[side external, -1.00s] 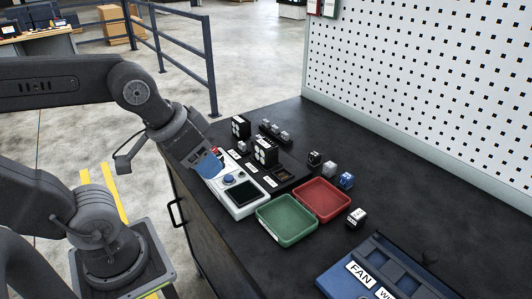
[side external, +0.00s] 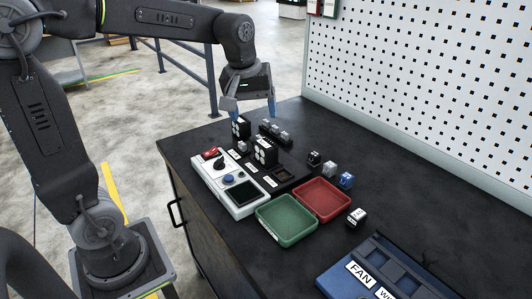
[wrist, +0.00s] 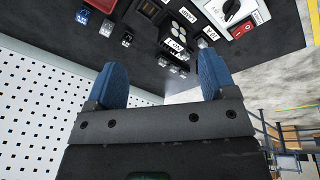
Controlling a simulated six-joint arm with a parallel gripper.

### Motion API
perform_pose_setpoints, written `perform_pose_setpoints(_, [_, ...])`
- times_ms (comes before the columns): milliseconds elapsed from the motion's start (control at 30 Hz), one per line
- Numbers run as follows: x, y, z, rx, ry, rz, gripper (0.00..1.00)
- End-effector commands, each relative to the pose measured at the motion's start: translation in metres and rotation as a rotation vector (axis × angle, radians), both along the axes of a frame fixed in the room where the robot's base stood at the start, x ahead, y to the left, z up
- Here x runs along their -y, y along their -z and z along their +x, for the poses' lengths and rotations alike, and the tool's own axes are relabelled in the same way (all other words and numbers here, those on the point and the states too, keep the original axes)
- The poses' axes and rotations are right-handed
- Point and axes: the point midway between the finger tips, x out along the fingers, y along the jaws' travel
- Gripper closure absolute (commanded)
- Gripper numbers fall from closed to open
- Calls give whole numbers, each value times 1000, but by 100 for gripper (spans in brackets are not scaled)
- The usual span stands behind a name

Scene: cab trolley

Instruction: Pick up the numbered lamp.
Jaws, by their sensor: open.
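Several small cubes stand loose on the bench: a black one (side external: 314,158), a grey one (side external: 330,169), a blue one (side external: 346,180) and a black-and-white one (side external: 356,217). A row of small grey pieces (side external: 277,132) sits on a dark strip behind the black block with white discs (side external: 265,152). My gripper (side external: 252,110) points down, open and empty, above the far end of the bench. In the wrist view its blue fingers (wrist: 163,75) are apart with nothing between them.
A white control box (side external: 228,184) has a red switch, knob and dark screen. A green tray (side external: 287,237) and red tray (side external: 348,203) lie beside it. A blue labelled panel (side external: 342,286) is at the front. A pegboard (side external: 420,90) borders the bench; the right middle is clear.

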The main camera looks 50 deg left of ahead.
Motion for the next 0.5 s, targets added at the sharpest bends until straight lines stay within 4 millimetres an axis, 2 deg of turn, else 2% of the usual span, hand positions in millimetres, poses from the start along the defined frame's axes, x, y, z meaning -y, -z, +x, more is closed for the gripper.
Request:
perform_pose_setpoints(33, [-13, 8, 19, -33, -92, -20, 22])
perform_pose_setpoints(200, [-54, 37, 69, -117, -399, -77, 22])
perform_pose_setpoints(333, [-79, 59, 94, -163, -575, -102, 22])
perform_pose_setpoints(500, [-95, 75, 107, -191, -691, -116, 22])
